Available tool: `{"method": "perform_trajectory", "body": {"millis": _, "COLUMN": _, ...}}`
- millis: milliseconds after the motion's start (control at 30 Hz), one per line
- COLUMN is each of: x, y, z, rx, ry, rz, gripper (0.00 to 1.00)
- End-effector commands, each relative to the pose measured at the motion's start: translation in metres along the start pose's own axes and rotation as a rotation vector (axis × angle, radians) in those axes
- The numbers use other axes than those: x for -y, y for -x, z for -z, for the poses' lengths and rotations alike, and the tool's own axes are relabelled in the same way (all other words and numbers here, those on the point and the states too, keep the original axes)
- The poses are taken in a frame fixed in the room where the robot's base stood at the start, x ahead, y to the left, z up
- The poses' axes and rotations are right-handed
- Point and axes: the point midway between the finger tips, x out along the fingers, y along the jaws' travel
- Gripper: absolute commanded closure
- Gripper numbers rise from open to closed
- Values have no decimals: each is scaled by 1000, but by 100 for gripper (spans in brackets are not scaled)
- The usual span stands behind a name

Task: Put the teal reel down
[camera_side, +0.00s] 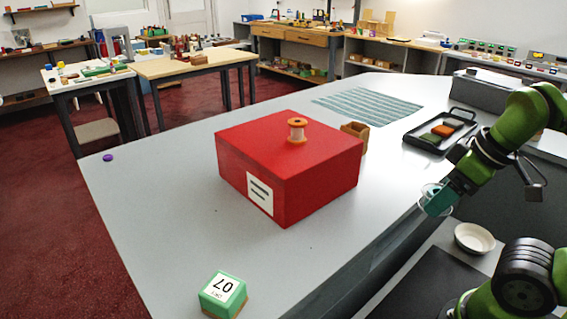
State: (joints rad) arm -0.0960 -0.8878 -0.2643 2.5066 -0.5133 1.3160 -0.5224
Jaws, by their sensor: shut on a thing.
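The teal reel (437,200) is at the end of my arm, on the right of the side view. My gripper (443,194) is shut on it and holds it tilted in the air near the counter's right edge. Pale rims show around the reel; the fingers are small and hard to make out. The pale grey counter (330,255) lies to the left of it.
A big red box (240,160) stands mid-counter with an orange reel (297,131) on top. Behind are a small wooden box (355,134), a striped mat (368,103) and a black tray (412,137). A green block (222,295) sits in front. A white bowl (474,238) is below my gripper.

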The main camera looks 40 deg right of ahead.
Motion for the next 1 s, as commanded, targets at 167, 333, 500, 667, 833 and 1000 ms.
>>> {"method": "perform_trajectory", "body": {"millis": 167, "x": -13, "y": -18, "z": 32, "rx": 9, "ry": 2, "rz": 0, "gripper": 63}}
{"method": "perform_trajectory", "body": {"millis": 333, "x": -26, "y": -36, "z": 64, "rx": 8, "ry": 2, "rz": 0, "gripper": 63}}
{"method": "perform_trajectory", "body": {"millis": 500, "x": -39, "y": -53, "z": 96, "rx": 7, "ry": 1, "rz": -2, "gripper": 63}}
{"method": "perform_trajectory", "body": {"millis": 667, "x": -47, "y": -62, "z": 115, "rx": 4, "ry": 1, "rz": -1, "gripper": 63}}
{"method": "perform_trajectory", "body": {"millis": 833, "x": -50, "y": -71, "z": 117, "rx": 4, "ry": 1, "rz": -1, "gripper": 63}}
{"method": "perform_trajectory", "body": {"millis": 1000, "x": -49, "y": -92, "z": 108, "rx": 6, "ry": 1, "rz": 1, "gripper": 63}}
